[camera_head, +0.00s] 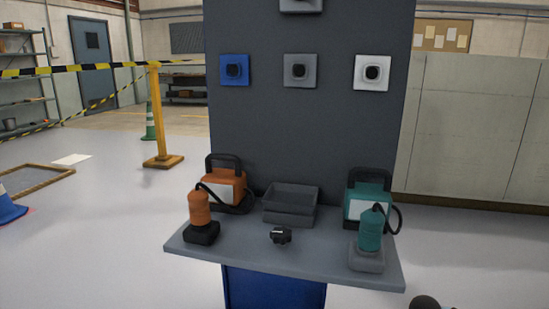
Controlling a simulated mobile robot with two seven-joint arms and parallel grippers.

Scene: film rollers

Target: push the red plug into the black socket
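No clearly red plug shows; the nearest in colour is an orange plug (199,208), upright in a black holder (202,233) at the shelf's left. Its dark cable runs to an orange box (226,184) with a black handle. A teal plug (371,230) stands in a grey holder (366,259) at the right, cabled to a teal box (367,195). On the dark panel are a blue socket (235,70), a grey socket (300,70) and a white socket (372,72), each with a black centre. No all-black socket shows. Neither gripper is in view.
A grey open bin (291,204) and a small black knob-like object (280,236) are on the grey shelf (235,256). Another plate (301,4) is cut off at the top. A dark rounded shape (425,302) at the bottom right is unclear. A yellow post (157,117) stands left.

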